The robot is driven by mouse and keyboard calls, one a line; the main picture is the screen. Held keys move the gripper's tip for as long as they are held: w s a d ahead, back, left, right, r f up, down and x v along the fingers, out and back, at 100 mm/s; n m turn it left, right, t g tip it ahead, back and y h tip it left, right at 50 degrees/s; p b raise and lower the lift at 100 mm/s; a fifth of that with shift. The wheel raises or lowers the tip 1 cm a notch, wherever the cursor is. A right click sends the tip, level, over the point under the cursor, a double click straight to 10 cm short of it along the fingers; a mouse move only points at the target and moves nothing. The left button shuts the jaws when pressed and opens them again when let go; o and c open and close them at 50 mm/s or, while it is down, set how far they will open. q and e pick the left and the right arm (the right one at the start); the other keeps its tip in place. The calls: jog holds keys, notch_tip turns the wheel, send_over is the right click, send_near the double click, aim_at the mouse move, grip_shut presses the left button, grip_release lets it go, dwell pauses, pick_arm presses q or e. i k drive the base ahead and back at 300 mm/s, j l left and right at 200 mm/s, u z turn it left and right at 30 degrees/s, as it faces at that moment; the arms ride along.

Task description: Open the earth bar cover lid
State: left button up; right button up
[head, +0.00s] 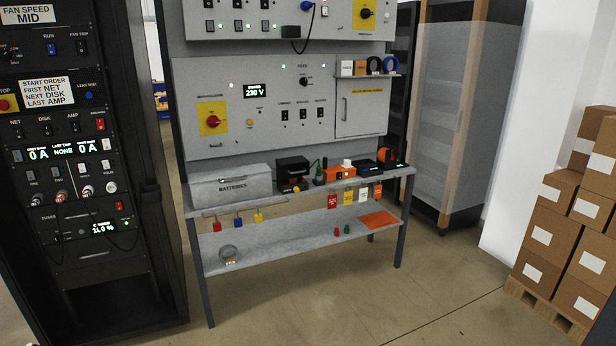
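No label that I can read says earth bar, so I cannot tell for certain which part is its cover lid. A grey hinged-looking cover (361,114) with a vertical handle and a yellow label strip is on the right of the grey wall panel (270,130); it appears shut. A long grey box marked BATTERIES (232,186) sits at the left of the bench top, its top closed. Neither of my grippers shows in the head view.
The grey bench (300,235) carries several small devices, with padlocks and tags hanging at its front edge. A black equipment rack (85,150) stands close at left. Stacked cartons (570,220) stand on a pallet at right. The floor (400,300) before the bench is clear.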

aim_at(298, 167)
jog(key=i+u, duration=0.1)
jog(key=i, duration=0.7)
jog(key=i+l, duration=0.15)
jog(key=i, duration=0.7)
jog(key=j+u, duration=0.05)
